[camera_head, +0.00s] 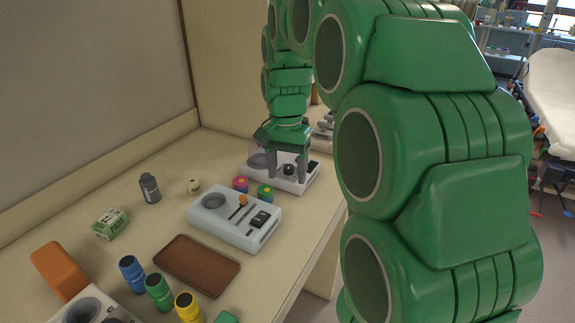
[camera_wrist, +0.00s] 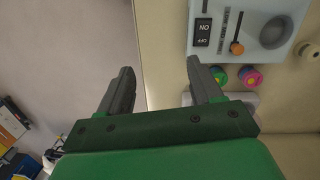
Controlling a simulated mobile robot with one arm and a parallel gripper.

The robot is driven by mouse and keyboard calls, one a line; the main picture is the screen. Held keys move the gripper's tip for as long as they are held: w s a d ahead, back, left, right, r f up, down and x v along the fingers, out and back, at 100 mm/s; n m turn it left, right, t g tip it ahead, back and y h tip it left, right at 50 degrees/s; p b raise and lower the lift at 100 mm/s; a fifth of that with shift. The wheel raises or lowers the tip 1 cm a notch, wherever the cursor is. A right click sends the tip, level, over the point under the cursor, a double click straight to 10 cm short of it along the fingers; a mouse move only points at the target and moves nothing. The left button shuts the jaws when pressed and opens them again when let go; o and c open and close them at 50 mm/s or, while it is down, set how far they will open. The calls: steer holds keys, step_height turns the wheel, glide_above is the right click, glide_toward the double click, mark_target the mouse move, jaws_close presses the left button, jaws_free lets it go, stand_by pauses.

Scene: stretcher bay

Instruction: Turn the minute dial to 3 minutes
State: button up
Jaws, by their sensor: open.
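A white device (camera_head: 311,183) stands at the far end of the bench, with a round recess and a small dark knob (camera_head: 289,169) on top. The knob looks like a dial; its markings are too small to read. My gripper (camera_head: 288,176) points down over this device, fingers apart on either side of the knob in this view. I cannot tell whether they touch it. In the wrist view my gripper (camera_wrist: 162,82) is open with nothing between its fingers; the knob does not show there, and only a pale edge (camera_wrist: 240,98) shows behind the right finger.
A pale device (camera_head: 232,228) with an orange-tipped slider and an ON/OFF switch (camera_wrist: 203,32) stands nearer. Pink (camera_head: 240,183) and green (camera_head: 265,193) spools sit between the devices. A brown tray (camera_head: 197,264), coloured jars (camera_head: 159,291) and a grey bottle (camera_head: 150,188) stand on the bench.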

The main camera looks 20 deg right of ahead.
steer(key=w+d+f+m, duration=0.1)
steer(key=w+d+m, duration=0.1)
steer(key=w, duration=0.5)
steer(key=w+d+f+m, duration=0.1)
steer(key=w+f+m, duration=0.1)
steer(key=w, duration=0.5)
steer(key=m, duration=0.4)
glide_above(288, 166)
steer(key=shift+t, duration=0.3)
steer(key=f, duration=0.5)
steer(key=shift+s+a+f, duration=0.15)
steer(key=shift+a+f, duration=0.1)
steer(key=shift+f, duration=0.15)
steer(key=shift+w+d+f, duration=0.15)
steer(key=shift+w+f, duration=0.05)
steer(key=shift+f, duration=0.05)
steer(key=shift+s+f, duration=0.15)
steer(key=shift+f, duration=3.7)
steer(key=shift+c, duration=0.5)
steer(key=c, duration=1)
